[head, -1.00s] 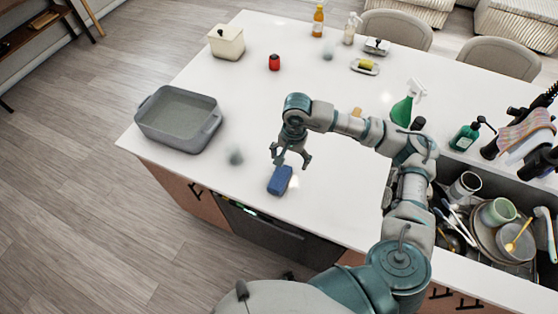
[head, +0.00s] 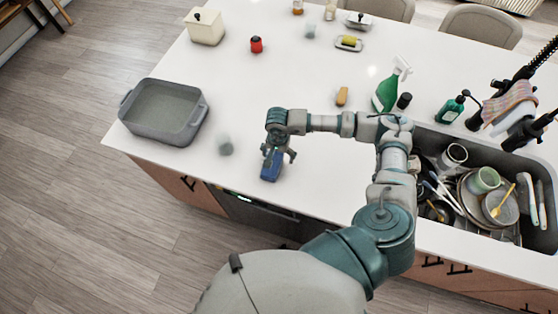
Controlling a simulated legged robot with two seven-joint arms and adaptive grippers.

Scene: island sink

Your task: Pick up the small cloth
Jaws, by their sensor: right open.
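A small blue block-like piece (head: 270,172), which looks like a folded cloth or sponge, lies on the white countertop near its front edge. My right gripper (head: 278,156) is directly over it, pointing down with its fingers spread around its far end. The gripper is open; I cannot tell whether the fingers touch the blue piece, and they hide part of it. A striped cloth (head: 508,102) hangs over the black faucet at the right. My left gripper is not in view.
A grey baking dish (head: 163,109) stands at the left of the countertop. A blurry greyish round thing (head: 225,146) is beside the blue piece. A green spray bottle (head: 386,94) and a brown piece (head: 342,96) are beyond my arm. The sink (head: 426,140) holds dishes.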

